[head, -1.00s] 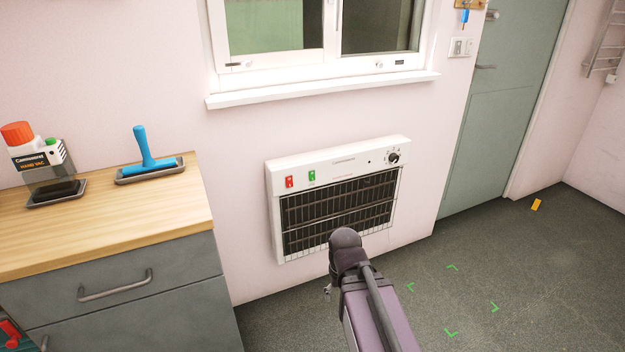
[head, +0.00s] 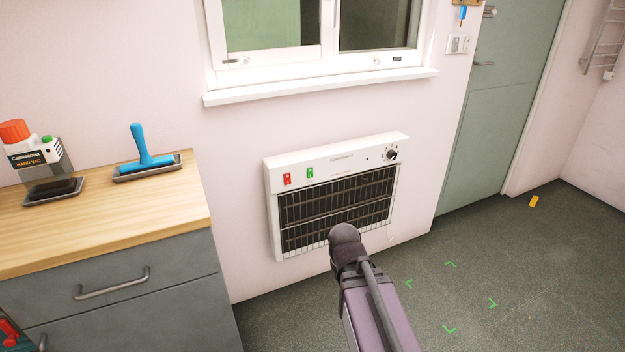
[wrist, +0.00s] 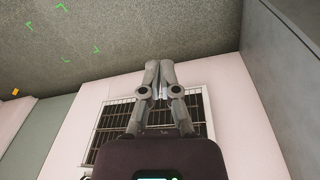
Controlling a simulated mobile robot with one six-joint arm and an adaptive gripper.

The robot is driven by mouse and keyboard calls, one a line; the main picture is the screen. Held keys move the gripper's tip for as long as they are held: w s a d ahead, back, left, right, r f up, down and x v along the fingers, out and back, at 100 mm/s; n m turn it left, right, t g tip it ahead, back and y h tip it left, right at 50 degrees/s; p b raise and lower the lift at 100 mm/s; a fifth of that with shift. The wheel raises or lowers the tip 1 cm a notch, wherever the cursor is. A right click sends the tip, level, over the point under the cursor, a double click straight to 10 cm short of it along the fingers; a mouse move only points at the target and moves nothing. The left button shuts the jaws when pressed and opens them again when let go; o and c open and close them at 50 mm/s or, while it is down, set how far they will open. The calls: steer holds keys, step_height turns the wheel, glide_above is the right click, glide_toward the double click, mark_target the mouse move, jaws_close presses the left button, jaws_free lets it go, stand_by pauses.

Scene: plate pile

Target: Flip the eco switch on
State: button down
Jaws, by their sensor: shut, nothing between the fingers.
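A white wall heater (head: 268,180) with a dark grille hangs under the window in the head view. Its top panel carries a red switch (head: 287,179) at the left, a green switch (head: 310,173) beside it, and a round dial (head: 390,155) at the right. The labels are too small to read, so I cannot tell which switch is eco. My arm reaches toward the heater's lower part and hides my gripper in the head view. In the wrist view, my gripper (wrist: 160,66) is shut and empty, in front of the heater's grille (wrist: 112,122). The switches are not visible there.
The window sill (head: 320,87) juts out above. Green corner marks lie on the open floor (head: 480,275) at right.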

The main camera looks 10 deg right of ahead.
mark_target(310, 176)
steer(key=w+d+r+n+t+h+b, duration=0.2)
steer(key=w+d+r+t+h, duration=0.15)
steer(key=w+d+t, duration=0.45)
steer(key=w+d+r+n+t+h+b, duration=0.25)
steer(key=w+d+r, duration=0.2)
steer(key=w, duration=0.75)
steer(key=w+a+r+n+t+y, duration=0.3)
steer(key=w+a+r+n+t, duration=0.15)
steer(key=w+n+t, duration=0.2)
steer(key=w+a+f+n+g+y+b, duration=0.1)
steer(key=w+a+f+n+y+b, duration=0.1)
steer(key=a+n+y, duration=0.3)
steer(key=shift+a+f+n+g+y, duration=0.35)
steer(key=shift+f+n+y, duration=0.4)
steer(key=shift+n+y, duration=1.3)
steer(key=shift+w+n+h+b, duration=0.2)
steer(key=shift+n+h+b, duration=0.1)
steer(key=shift+n+h, duration=0.25)
steer(key=b+x, duration=0.1)
steer(key=x, duration=1.2)
steer(key=shift+w+a+f+b, duration=0.1)
steer(key=shift+w+b, duration=0.2)
steer(key=shift+w, duration=0.05)
